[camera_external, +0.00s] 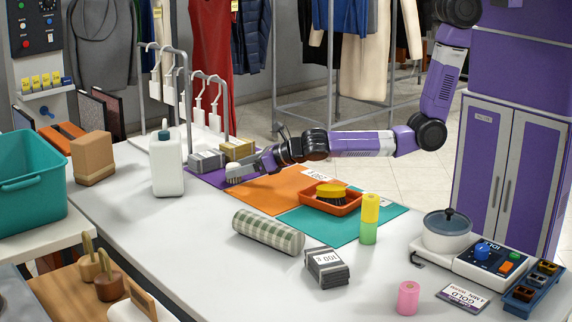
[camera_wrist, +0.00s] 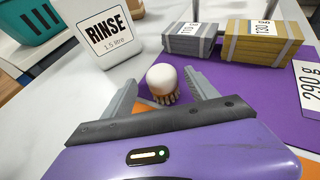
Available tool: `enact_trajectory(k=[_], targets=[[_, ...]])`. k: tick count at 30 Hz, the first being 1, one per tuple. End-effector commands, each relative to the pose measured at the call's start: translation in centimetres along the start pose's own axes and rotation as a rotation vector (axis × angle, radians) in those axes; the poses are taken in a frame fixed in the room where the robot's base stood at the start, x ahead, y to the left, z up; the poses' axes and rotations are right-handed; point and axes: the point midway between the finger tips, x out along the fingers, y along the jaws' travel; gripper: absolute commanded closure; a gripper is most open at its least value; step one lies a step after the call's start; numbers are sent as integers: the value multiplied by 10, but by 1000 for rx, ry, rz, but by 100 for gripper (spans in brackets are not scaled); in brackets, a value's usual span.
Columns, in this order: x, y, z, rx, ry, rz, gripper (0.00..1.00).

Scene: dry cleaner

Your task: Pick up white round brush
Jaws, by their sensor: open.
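The white round brush (camera_wrist: 163,80) has a white rounded top and tan bristles pointing down. It stands on the purple mat, near the mat's left edge. In the external view the brush (camera_external: 233,173) shows at the end of my arm, partly hidden by my gripper. My gripper (camera_wrist: 160,90) is open, with one finger on each side of the brush in the wrist view. A gap shows between the brush and each finger, so I see no grip on it. In the external view my gripper (camera_external: 242,170) is low over the mat, pointing left.
A grey block (camera_wrist: 190,40) and a yellow block (camera_wrist: 262,42) stand behind the brush. A white RINSE jug (camera_external: 167,163) stands to the left. An orange tray (camera_external: 330,206) holds a yellow brush (camera_external: 331,193). The purple mat (camera_wrist: 230,82) is bare right of the brush.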

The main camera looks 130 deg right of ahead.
Motion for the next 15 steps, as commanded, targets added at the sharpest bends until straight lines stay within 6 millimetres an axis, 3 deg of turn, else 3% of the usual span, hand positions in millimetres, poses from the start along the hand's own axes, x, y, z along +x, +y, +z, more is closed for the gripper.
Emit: enact_trajectory(k=[9,15], targets=[[40,-3,3,0,0,0,33],[53,-3,3,1,0,1,33]])
